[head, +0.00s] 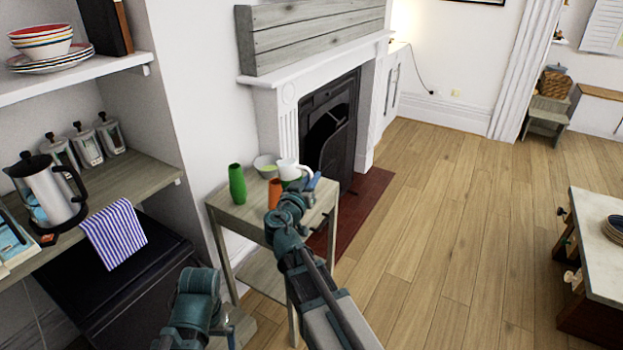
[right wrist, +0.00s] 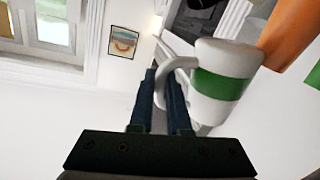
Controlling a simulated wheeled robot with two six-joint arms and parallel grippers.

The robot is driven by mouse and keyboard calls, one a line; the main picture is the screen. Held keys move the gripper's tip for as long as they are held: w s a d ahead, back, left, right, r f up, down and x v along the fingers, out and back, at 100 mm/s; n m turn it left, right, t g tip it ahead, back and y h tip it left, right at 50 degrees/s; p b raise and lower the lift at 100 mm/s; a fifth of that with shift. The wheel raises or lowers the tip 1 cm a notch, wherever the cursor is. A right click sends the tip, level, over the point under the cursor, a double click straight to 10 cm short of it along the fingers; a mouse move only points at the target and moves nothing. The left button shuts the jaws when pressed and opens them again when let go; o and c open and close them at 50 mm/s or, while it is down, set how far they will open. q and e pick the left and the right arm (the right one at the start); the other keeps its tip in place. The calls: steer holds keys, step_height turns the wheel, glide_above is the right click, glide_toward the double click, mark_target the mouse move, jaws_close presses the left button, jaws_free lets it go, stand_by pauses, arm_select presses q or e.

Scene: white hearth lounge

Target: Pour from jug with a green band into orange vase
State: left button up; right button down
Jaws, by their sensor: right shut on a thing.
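The white jug with a green band (head: 288,168) is at the right part of the small wooden table in the head view, looking roughly upright. My right gripper (head: 309,183) is shut on its handle; the right wrist view shows the jug (right wrist: 218,83) beside the fingers (right wrist: 163,78). The orange vase (head: 275,190) stands just left of and nearer than the jug, partly hidden behind my right arm. It also shows in the right wrist view (right wrist: 287,30). Whether the jug touches the table I cannot tell. My left arm shows low in the head view, its gripper out of sight.
A green vase (head: 237,183) and a pale green bowl (head: 265,164) share the small table (head: 222,207). The fireplace (head: 328,125) is just behind. Shelves with a coffee press (head: 50,192) stand at left.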

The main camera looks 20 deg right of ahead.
steer(key=shift+s+f+n+b, duration=0.1)
steer(key=shift+f+n+b, duration=0.5)
steer(key=shift+f+b, duration=1)
steer(key=shift+r+n+g+p, duration=0.3)
steer(key=shift+r+n+p, duration=0.15)
steer(key=shift+p, duration=0.5)
steer(key=shift+r, duration=0.15)
steer(key=shift+r+n+p, duration=0.3)
steer(key=shift+n+p, duration=0.05)
steer(key=shift+p, duration=0.2)
steer(key=shift+r+p, duration=0.2)
steer(key=shift+p, duration=0.1)
steer(key=shift+r+n, duration=0.2)
steer(key=shift+n, duration=0.1)
steer(key=shift+r+p, duration=0.1)
steer(key=shift+p, duration=0.25)
